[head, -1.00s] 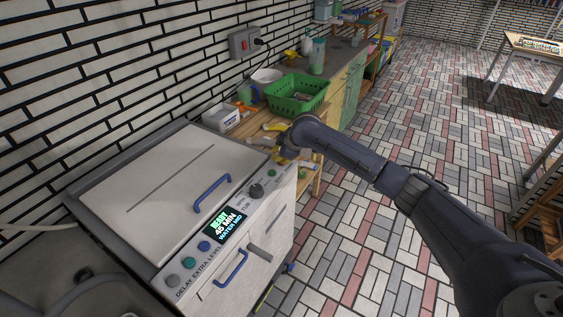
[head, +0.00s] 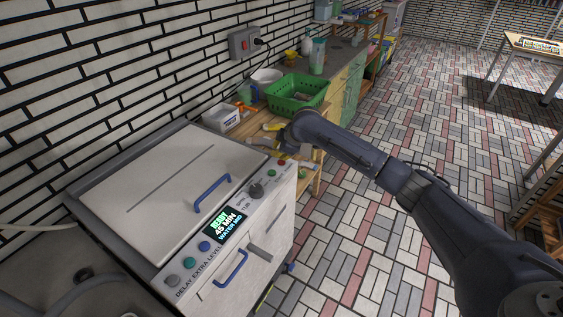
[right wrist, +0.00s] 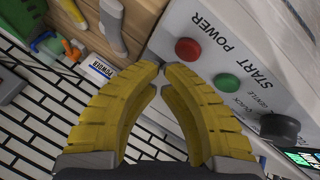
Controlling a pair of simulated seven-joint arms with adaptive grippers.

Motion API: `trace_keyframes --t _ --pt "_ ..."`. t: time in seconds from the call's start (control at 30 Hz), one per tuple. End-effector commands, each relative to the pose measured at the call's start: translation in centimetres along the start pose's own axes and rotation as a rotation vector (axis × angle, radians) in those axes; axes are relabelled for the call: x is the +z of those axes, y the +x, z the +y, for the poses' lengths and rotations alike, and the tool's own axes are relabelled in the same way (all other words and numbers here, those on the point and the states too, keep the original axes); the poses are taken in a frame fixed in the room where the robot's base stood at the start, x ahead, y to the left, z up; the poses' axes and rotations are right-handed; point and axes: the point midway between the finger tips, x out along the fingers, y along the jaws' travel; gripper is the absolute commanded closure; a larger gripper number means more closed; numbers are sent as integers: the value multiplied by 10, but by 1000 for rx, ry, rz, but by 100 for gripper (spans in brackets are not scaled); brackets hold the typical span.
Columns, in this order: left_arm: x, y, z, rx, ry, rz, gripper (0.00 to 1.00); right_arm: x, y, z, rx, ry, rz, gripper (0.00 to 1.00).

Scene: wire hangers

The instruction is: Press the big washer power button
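The washer (head: 165,170) is a white machine with a sloped control panel along its front edge. Its red power button (head: 282,163) is at the panel's far right end, with the green start button (head: 272,172) beside it. In the right wrist view the red button (right wrist: 188,51), near the word POWER, lies just beyond and right of the fingertips, apart from them in the picture. My right gripper (right wrist: 161,68) has yellow fingers with the tips together and nothing between them. In the head view it (head: 262,143) is beyond the panel's far end, partly hidden by my wrist. My left gripper is out of view.
A dark knob (head: 256,190), a lit display (head: 226,223) and more buttons share the panel. A blue lid handle (head: 212,194) stands up from the washer's top. A wooden counter beyond holds a white box (head: 221,117) and a green basket (head: 296,92).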

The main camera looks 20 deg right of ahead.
Motion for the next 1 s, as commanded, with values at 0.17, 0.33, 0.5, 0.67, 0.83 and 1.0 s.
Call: trace_keyframes --t 0.17,0.33,0.5,0.67,0.83,1.0 --pt "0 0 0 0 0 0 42 -4 -7 4 1 -1 1 100" --pt "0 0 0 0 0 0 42 -9 -18 10 2 -1 0 100" --pt "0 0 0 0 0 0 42 -16 -30 16 2 -2 1 100" --pt "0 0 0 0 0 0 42 -20 -38 20 0 0 1 100" --pt "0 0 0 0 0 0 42 -21 -39 21 0 0 0 100" --pt "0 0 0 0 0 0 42 -21 -39 21 0 0 0 100"
